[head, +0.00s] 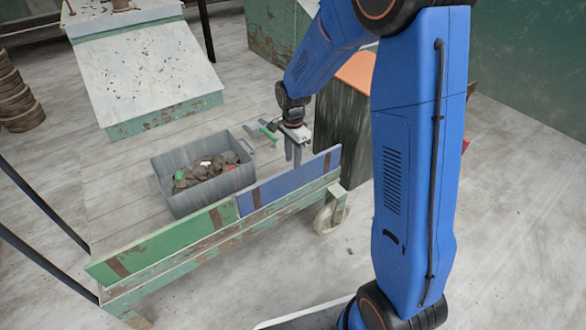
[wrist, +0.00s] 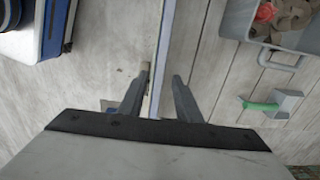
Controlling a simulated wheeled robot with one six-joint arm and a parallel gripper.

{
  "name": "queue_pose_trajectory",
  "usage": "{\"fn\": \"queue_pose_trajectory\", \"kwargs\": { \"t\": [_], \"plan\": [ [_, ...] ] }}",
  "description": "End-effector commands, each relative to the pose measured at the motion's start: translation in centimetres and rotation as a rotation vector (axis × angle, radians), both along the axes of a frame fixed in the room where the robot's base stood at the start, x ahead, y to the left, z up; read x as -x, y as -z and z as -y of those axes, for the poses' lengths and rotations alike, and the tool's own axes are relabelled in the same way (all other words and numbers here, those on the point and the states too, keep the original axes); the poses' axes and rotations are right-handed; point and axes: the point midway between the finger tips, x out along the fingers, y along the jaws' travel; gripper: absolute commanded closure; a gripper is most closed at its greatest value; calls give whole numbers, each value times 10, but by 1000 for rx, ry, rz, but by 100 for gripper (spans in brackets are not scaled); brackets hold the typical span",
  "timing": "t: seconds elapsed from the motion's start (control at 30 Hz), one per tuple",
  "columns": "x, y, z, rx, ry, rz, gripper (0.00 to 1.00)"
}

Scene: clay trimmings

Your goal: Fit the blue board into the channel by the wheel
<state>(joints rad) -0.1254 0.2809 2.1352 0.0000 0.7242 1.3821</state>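The blue board (head: 295,180) stands on edge along the front side of the cart, above the wheel (head: 331,216) and in line with the green board (head: 170,240). Its lower edge is at the rail (head: 290,203); I cannot tell how deep it sits in the channel. My gripper (head: 293,157) points down at the board's top edge. In the wrist view the board's thin top edge (wrist: 164,45) runs between my gripper's (wrist: 161,82) two fingers. A gap shows between the right finger and the board; the left finger is close to it. The gripper is open.
A grey tub (head: 205,200) of clay scraps stands on the cart deck. A green-handled tool (wrist: 262,105) lies on the deck near my gripper. A dark block with an orange top (head: 358,72) stands behind the cart's right end. A sloped white-topped table (head: 145,70) is at the back left.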

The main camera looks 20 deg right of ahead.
Motion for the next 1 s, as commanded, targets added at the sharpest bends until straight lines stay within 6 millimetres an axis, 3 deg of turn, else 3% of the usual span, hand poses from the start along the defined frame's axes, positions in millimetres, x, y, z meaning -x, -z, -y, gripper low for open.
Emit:
{"fn": "queue_pose_trajectory", "kwargs": {
  "t": [0.2,0.57,0.77,1.0],
  "plan": [
    [0,-26,0,0,0,1,69],
    [8,-45,3,-2,-31,12,69],
    [41,-89,14,-2,-173,64,69],
    [93,-139,30,15,-379,131,69]
  ]
}}
